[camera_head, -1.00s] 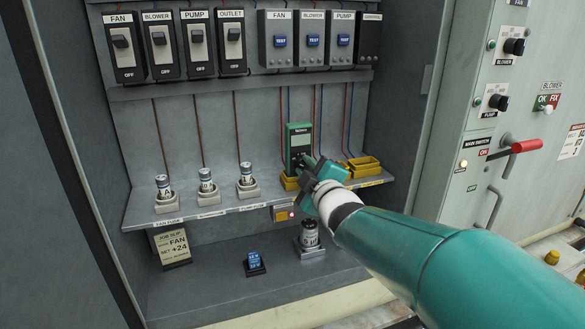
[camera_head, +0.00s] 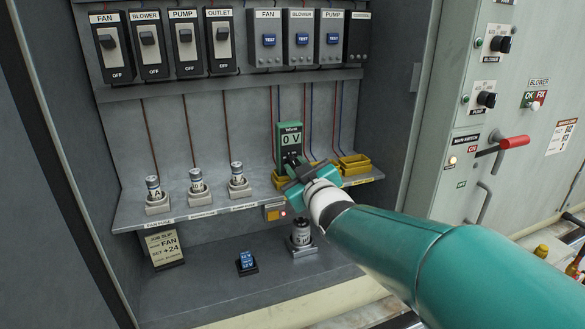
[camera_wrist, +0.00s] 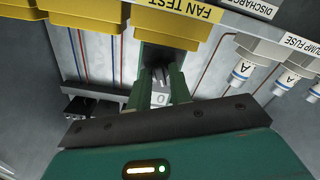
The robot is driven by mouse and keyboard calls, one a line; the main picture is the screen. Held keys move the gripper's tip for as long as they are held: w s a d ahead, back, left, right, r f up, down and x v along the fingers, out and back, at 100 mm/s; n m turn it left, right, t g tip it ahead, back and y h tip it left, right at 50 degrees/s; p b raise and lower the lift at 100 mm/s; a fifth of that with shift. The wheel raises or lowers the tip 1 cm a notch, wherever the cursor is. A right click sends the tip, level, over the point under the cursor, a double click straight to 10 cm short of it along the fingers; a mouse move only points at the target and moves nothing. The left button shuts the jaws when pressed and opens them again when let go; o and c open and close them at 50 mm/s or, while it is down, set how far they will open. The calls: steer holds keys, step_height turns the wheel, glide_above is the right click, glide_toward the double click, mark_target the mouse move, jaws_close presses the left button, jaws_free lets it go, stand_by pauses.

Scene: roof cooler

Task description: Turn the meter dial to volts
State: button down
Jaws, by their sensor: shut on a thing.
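The green meter (camera_head: 289,140) stands upright on the shelf at the back of the cabinet, and its display reads "0 V". My gripper (camera_head: 293,168) reaches it from the front right and covers its lower part in the head view. In the wrist view, which is upside down, the fingers of my gripper (camera_wrist: 161,92) are closed on the meter dial (camera_wrist: 160,90), a grey part with a pale marking between them. The meter body (camera_wrist: 160,54) shows behind the fingers. The dial's pointer direction is hard to make out.
Yellow trays (camera_head: 353,164) flank the meter on the shelf. Several fuses in holders (camera_head: 197,182) stand to the left. Switches (camera_head: 185,45) line the wall above. A job slip (camera_head: 165,249) reading "FAN SET +24" stands below, with a blue block (camera_head: 247,262) and a cylinder (camera_head: 301,236).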

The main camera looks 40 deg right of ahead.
steer(key=shift+m, duration=0.4)
steer(key=c, duration=1.5)
jaws_free()
steer(key=shift+c, duration=0.2)
steer(key=shift+s, duration=0.15)
